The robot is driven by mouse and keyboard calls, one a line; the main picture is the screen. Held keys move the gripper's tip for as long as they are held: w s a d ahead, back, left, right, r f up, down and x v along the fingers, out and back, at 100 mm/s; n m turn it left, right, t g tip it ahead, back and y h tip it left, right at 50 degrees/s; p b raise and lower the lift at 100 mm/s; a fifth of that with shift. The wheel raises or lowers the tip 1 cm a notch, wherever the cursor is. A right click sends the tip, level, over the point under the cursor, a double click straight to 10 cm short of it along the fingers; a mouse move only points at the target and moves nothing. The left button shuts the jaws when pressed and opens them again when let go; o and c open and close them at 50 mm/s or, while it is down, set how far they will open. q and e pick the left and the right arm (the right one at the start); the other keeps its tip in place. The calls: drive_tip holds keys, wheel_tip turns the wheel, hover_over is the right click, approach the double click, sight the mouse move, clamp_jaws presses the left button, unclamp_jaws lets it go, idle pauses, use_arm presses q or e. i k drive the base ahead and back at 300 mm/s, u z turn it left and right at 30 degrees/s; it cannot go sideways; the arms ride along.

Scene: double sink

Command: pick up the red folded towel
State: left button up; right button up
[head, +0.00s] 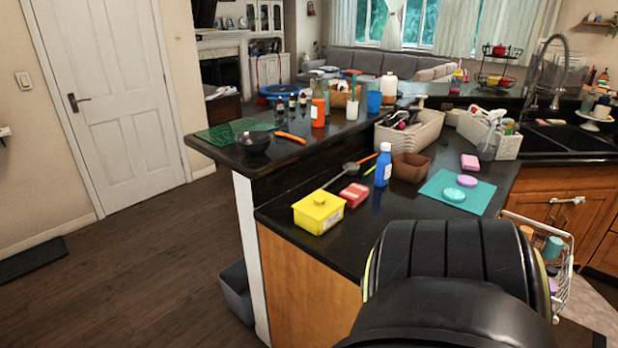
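A small red folded block, which looks like the red folded towel (354,194), lies flat on the lower black counter. A large black part of my own body covers the lower right of the picture. Neither of my grippers shows, and nothing touches the red block.
A teal mat (478,200) with soap-like pieces and a brown container (411,167) stand right of the bottle. A long-handled utensil (345,172) lies behind the red block. The raised counter (225,153) rises behind. A wire basket (563,285) hangs at right. Bare counter (345,235) lies in front.

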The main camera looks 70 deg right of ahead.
sight(354, 194)
drive_tip(key=i, duration=1.65)
drive_tip(key=z, duration=1.7)
